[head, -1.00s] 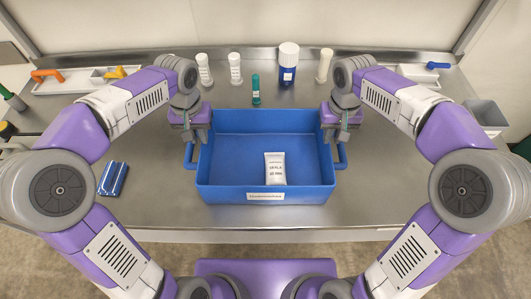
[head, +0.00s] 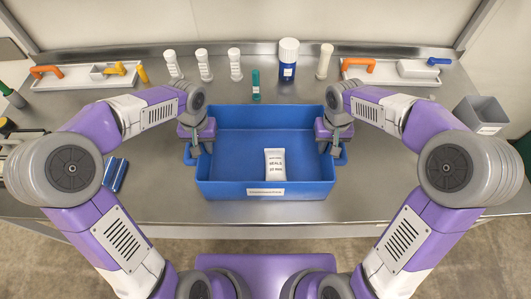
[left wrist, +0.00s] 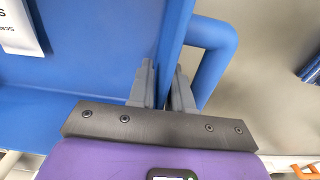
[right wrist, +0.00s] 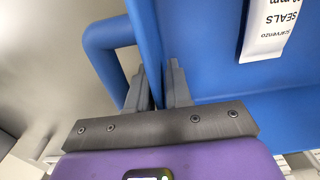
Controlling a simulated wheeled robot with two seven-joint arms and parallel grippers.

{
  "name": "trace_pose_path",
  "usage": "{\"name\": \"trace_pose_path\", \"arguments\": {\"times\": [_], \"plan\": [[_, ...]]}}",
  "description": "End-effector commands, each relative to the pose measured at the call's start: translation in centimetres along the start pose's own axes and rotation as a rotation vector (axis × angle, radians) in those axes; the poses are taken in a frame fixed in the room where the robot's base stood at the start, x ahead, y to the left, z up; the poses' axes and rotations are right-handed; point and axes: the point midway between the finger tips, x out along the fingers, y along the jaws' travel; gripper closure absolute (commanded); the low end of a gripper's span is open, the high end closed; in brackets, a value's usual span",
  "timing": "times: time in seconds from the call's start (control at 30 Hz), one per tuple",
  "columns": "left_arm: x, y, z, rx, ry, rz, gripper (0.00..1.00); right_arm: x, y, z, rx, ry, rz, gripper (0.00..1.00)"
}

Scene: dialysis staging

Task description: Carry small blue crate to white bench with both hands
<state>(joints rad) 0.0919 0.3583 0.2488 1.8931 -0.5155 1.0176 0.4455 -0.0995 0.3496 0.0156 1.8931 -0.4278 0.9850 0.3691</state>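The small blue crate (head: 265,192) sits on the steel worktop, with a white pouch labelled SEALS (head: 275,164) lying inside it. My left gripper (head: 195,148) is at the crate's left wall and my right gripper (head: 336,148) at its right wall. In the left wrist view the left fingers (left wrist: 164,88) straddle the wall beside a blue handle (left wrist: 222,50), close against it. In the right wrist view the right fingers (right wrist: 158,88) straddle the opposite wall beside its handle (right wrist: 95,45). Both grippers look shut on the wall. No white bench is identifiable.
Several white bottles (head: 204,66), a blue-labelled bottle (head: 288,60) and a green tube (head: 256,85) stand behind the crate. Trays lie at the back left (head: 70,77) and back right (head: 385,74). A grey bin (head: 482,116) is at right. Open floor shows in front of the worktop.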

Motion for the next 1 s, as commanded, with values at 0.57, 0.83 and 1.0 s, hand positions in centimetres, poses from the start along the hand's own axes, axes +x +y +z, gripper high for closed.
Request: {"name": "trace_pose_path", "arguments": {"times": [0.57,0.83,1.0], "plan": [[-0.04,0.0,0.0,0.001,0.0,0.0,1.0,-0.06,-0.01,-0.01,0.0,0.001,0.0,1.0],[-0.06,0.0,-0.01,0.001,0.0,0.0,1.0,-0.08,-0.01,-0.02,0.0,0.001,0.0,1.0],[-0.06,0.0,-0.01,0.001,0.0,0.0,1.0,-0.09,-0.01,-0.02,0.0,0.001,0.0,1.0]]}}
